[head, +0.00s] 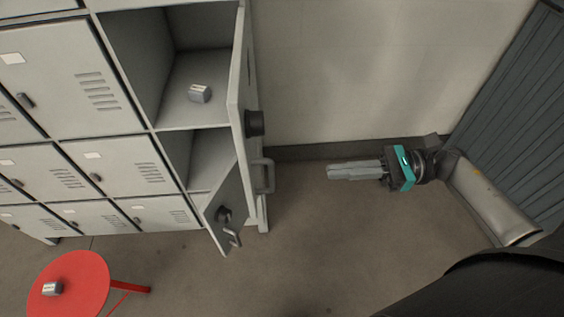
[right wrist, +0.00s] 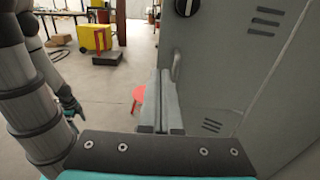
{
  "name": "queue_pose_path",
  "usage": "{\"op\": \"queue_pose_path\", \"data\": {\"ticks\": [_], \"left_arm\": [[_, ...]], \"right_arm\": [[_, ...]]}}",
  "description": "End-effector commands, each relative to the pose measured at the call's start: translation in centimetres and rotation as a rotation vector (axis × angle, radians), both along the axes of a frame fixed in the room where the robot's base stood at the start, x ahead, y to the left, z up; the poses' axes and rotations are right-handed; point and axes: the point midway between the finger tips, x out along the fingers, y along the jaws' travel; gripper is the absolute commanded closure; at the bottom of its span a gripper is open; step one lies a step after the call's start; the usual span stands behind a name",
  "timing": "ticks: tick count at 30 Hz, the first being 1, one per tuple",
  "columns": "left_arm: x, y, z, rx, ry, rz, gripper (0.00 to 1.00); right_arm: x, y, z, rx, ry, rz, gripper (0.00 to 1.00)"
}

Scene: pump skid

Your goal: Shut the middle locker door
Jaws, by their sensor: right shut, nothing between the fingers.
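The grey locker bank (head: 75,85) stands at the left of the head view. In its right column, a tall upper door (head: 238,80) stands open, seen nearly edge-on, with a black knob. A smaller door (head: 228,195) below it is also open, with a knob and bar handle. I cannot tell for sure which is the middle one. My right gripper (head: 355,170) is shut and empty, pointing left, to the right of both doors and apart from them. In the right wrist view, its fingers (right wrist: 163,115) are before a grey slotted door (right wrist: 225,70). Teal parts of my left gripper (right wrist: 70,103) show there; its fingers are unclear.
A small grey box (head: 200,93) lies inside the upper open compartment. A red round stool (head: 75,275) with another small box (head: 52,288) stands at bottom left. A dark slatted panel (head: 510,100) is at right. Floor between doors and gripper is clear.

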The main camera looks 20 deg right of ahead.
Motion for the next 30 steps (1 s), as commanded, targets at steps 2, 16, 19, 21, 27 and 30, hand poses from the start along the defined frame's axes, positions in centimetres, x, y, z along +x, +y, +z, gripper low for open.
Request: {"op": "queue_pose_path", "data": {"ticks": [2, 16, 19, 21, 27, 30], "left_arm": [[0.0, 0.0, 0.3, 0.0, -0.001, 0.0, 0.0], [0.1, -0.3, 2.6, -0.004, -0.003, 0.001, 0.0], [0.2, -0.3, 3.0, -0.004, -0.003, 0.001, 0.0], [0.2, -0.3, 3.2, -0.004, -0.004, 0.001, 0.0], [0.3, -0.3, 3.4, -0.004, -0.005, 0.001, 0.0], [0.3, -0.3, 3.3, -0.004, -0.005, 0.001, 0.0]], "right_arm": [[0.2, 0.8, 0.1, 0.003, -0.002, 0.002, 1.0], [3.2, 9.8, 0.3, 0.008, -0.001, -0.003, 1.0], [3.7, 11.2, 0.3, 0.008, 0.001, -0.004, 1.0], [4.0, 12.0, 0.2, 0.008, 0.002, -0.004, 1.0], [4.3, 13.0, 0.0, 0.006, 0.003, -0.005, 1.0], [4.3, 13.0, 0.0, 0.005, 0.004, -0.005, 1.0]]}}
